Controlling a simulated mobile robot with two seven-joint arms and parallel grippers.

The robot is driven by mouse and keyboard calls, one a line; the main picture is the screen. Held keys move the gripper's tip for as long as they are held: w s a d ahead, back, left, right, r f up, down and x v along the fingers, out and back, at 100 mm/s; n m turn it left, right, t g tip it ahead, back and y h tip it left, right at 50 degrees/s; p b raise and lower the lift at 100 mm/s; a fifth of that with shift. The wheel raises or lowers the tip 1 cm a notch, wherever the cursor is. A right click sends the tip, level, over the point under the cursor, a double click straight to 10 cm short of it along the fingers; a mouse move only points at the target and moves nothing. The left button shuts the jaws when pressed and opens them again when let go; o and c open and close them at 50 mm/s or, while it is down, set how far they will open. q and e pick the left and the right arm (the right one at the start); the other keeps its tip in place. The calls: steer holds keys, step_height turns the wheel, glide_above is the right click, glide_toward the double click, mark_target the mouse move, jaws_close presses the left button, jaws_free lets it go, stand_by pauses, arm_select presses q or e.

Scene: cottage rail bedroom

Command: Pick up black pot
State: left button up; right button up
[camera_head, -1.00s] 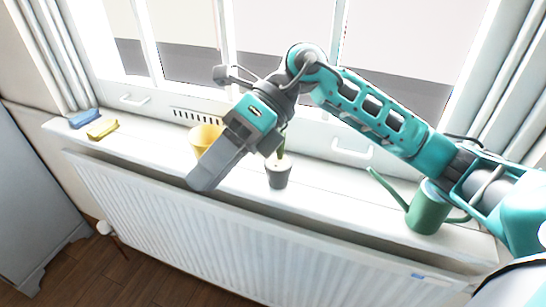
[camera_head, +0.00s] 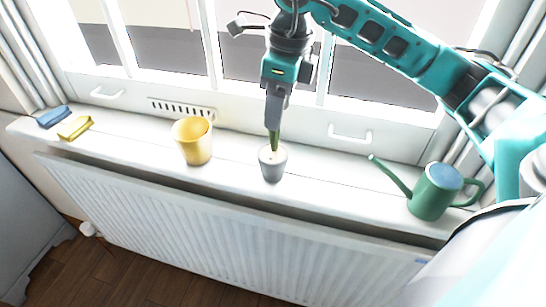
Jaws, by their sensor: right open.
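A small dark-grey pot (camera_head: 272,168), the closest match to the black pot, stands upright on the white windowsill, near its middle. A thin green plant (camera_head: 274,141) rises from pale soil in it. My right gripper (camera_head: 274,122) points down directly above the pot, its fingertips at the height of the plant's top. It is open, though its fingers overlap from this angle. The pot stands on the sill below the fingers. Whether the plant is between the fingers or behind them I cannot tell. My left gripper is out of view.
A yellow pot (camera_head: 194,141) stands left of the grey pot. A green watering can (camera_head: 433,191) stands to the right, its spout towards the pot. Blue (camera_head: 53,117) and yellow (camera_head: 75,128) blocks lie at the far left. A radiator (camera_head: 190,225) is below the windowsill (camera_head: 330,180).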

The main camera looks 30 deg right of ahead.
glide_above(273, 152)
steer(key=shift+w+d+f, duration=0.15)
steer(key=shift+f, duration=0.75)
steer(key=shift+w+d+f, duration=0.1)
steer(key=shift+f, duration=0.8)
steer(key=shift+w+d+f, duration=0.15)
steer(key=shift+f, duration=0.75)
steer(key=shift+c, duration=0.5)
jaws_close()
